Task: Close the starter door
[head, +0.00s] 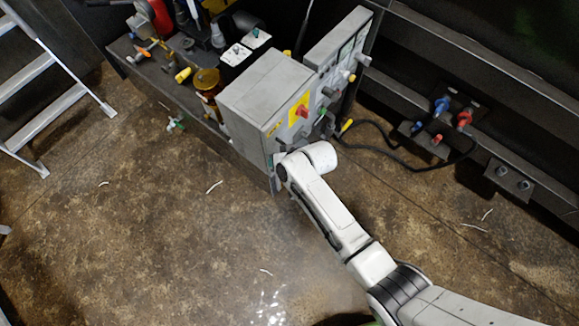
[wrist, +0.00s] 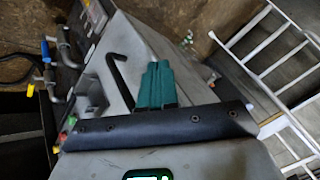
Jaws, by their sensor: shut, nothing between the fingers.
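A grey starter cabinet (head: 262,88) stands at the upper middle of the head view. Its front carries a red knob on a yellow plate (head: 300,112) and several other knobs. I cannot tell clearly which panel is the starter door or how far it stands open. In the wrist view, the grey cabinet (wrist: 150,42) lies beyond my gripper, with a dark hooked bar (wrist: 119,82) on it to the left of the fingers. My gripper (wrist: 157,72) has teal fingers, shut and empty, close to the cabinet. Contact cannot be told. In the head view my wrist is at the cabinet's lower front corner.
A second grey panel (head: 338,48) with knobs stands behind the cabinet. A bench (head: 150,72) with tools and bottles is at upper left. A ladder (head: 45,85) stands at the left. Black cables (head: 385,150) run to red and blue connectors (head: 440,106). The brown floor is mostly clear.

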